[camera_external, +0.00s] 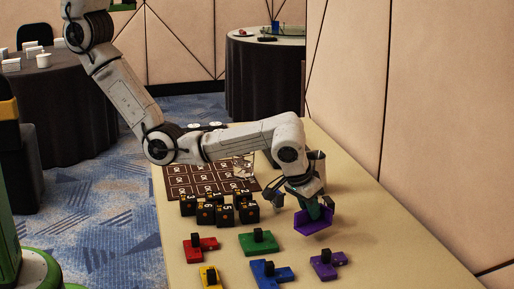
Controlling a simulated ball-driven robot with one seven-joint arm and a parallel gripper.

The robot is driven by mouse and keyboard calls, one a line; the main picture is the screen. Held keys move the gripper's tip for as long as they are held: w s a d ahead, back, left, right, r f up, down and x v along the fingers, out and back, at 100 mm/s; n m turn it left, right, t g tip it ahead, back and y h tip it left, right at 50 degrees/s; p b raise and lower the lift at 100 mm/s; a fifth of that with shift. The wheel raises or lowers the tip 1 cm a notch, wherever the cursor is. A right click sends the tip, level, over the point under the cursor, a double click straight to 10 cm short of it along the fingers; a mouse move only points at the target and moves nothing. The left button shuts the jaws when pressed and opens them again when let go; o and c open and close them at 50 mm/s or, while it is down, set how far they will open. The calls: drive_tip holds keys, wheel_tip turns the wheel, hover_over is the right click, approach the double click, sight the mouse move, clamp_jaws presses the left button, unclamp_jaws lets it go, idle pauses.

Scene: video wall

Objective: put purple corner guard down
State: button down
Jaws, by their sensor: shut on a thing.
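My gripper (318,205) is low over the right part of the long beige table (400,250), fingers pointing down. It is shut on a flat, angular purple piece, which I take as the purple corner guard (312,221). The piece looks tilted. I cannot tell whether its lower edge touches the table. The fingers hide its upper part. A dark green patch shows between the fingers and the purple piece.
Knobbed blocks lie in front: red (202,249), green (258,242), yellow (211,277), blue (268,273) and purple (325,264). Several black numbered cubes (206,214) and a brown patterned board (185,178) are left. The table's right side is clear beside the wall.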

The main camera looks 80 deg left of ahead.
sight(310, 220)
drive_tip(key=shift+f, duration=1.45)
drive_tip(key=shift+f, duration=0.15)
drive_tip(key=c, duration=1.1)
unclamp_jaws()
drive_tip(key=p+v, duration=0.1)
drive_tip(key=v, duration=1.1)
